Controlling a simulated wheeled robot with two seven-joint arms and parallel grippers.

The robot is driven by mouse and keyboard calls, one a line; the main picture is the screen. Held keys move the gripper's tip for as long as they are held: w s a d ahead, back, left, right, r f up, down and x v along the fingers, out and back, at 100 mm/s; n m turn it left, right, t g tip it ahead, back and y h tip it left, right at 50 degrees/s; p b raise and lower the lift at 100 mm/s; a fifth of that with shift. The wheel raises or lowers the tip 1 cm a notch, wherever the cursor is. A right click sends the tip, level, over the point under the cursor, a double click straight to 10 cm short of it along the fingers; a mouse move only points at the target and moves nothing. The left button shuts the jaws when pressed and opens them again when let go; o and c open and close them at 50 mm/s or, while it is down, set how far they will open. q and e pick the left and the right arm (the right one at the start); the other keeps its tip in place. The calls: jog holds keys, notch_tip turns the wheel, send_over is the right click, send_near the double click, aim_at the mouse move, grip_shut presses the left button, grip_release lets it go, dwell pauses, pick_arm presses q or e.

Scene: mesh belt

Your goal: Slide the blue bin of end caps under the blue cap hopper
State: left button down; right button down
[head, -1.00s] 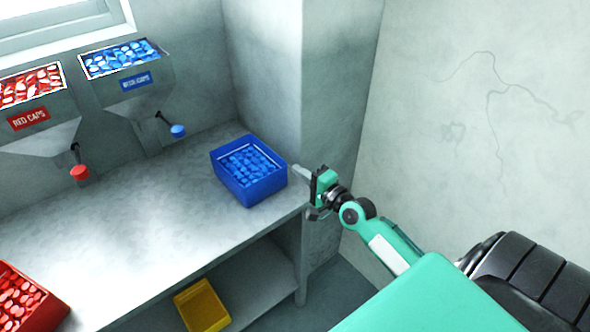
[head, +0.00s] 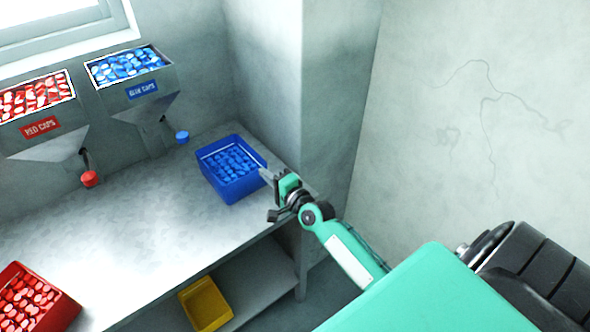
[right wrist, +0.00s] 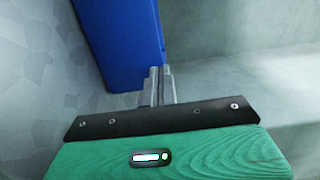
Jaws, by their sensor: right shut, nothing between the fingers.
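The blue bin (head: 232,187) of blue end caps stands upright on the grey bench, right of the blue cap hopper (head: 137,95). The hopper hangs on the wall, labelled BLUE CAPS, with a blue-knobbed lever below it. My right gripper (head: 266,177) is shut and empty at the bin's right side. In the right wrist view the shut fingertips (right wrist: 158,72) are at the lower edge of the blue bin's wall (right wrist: 122,45); they look touching or very close. My left gripper is not in view.
The red cap hopper (head: 40,122) hangs left of the blue one. A red bin (head: 62,312) of red caps stands at the bench's near left. A yellow bin (head: 206,303) sits on the lower shelf. The bench top (head: 130,215) between is clear. A wall pillar rises behind the bin.

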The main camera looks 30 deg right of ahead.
aim_at(240, 181)
jog(key=w+a, duration=0.1)
jog(key=a, duration=0.1)
jog(key=w+a+p, duration=0.1)
jog(key=w+a, duration=0.1)
jog(key=a, duration=0.1)
jog(key=w+a, duration=0.2)
jog(key=shift+w+a, duration=0.15)
jog(key=shift+a, duration=0.05)
jog(key=shift+w+a, duration=0.2)
jog(key=shift+a, duration=0.05)
jog(key=shift+s+d, duration=0.1)
dwell(0.5)
